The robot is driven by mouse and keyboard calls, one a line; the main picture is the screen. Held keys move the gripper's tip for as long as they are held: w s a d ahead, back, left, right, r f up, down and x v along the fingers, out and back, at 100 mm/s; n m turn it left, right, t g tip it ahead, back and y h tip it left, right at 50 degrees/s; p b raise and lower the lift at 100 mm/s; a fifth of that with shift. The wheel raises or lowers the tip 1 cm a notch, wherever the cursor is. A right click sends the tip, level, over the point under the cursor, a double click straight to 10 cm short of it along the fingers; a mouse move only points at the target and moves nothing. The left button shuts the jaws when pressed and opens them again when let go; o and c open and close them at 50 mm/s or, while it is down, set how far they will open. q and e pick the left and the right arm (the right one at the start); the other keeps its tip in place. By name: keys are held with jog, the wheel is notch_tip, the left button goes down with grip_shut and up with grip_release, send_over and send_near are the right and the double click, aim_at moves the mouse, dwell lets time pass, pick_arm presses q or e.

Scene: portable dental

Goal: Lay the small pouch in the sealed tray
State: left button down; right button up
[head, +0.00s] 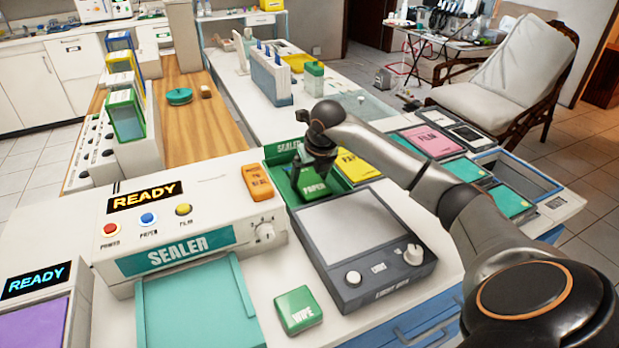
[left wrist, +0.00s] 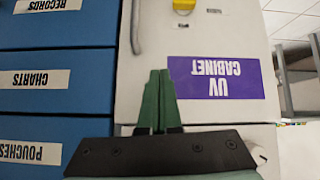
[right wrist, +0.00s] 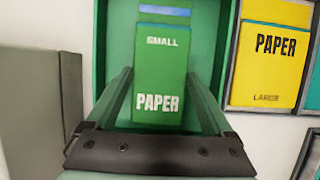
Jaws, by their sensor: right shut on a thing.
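The small pouch (right wrist: 161,75) is green, has a blue strip at its top and reads SMALL PAPER in the right wrist view. It also shows below my right gripper in the head view (head: 311,184). My right gripper (head: 318,163) is shut on it, with one finger along each side. The pouch is over the green sealed tray (head: 284,149), whose walls surround it in the right wrist view (right wrist: 101,40); whether it touches the floor of the tray I cannot tell. My left gripper (left wrist: 158,88) is shut and empty in front of the UV cabinet.
A yellow large paper pouch (right wrist: 272,55) lies in the tray to the right. The light box (head: 350,225) stands just in front, the sealer (head: 190,225) at left. A green wipe block (head: 298,308) lies on the counter. The UV cabinet (left wrist: 210,30) is near my left gripper.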

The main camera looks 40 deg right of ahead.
pick_arm(q)
jog(key=shift+w+r, duration=0.2)
jog(key=shift+w, duration=0.1)
pick_arm(e)
jog(key=shift+f, duration=0.2)
pick_arm(q)
jog(key=shift+f, duration=0.1)
pick_arm(e)
jog(key=shift+f, duration=0.15)
jog(key=o, duration=1.3)
pick_arm(q)
jog(key=shift+w, duration=0.1)
pick_arm(e)
jog(key=shift+s+r, duration=0.1)
jog(key=shift+r, duration=0.5)
pick_arm(q)
jog(key=shift+s, duration=0.3)
pick_arm(e)
jog(key=v, duration=1.1)
jog(key=shift+s, duration=0.1)
pick_arm(q)
jog(key=shift+w, duration=0.2)
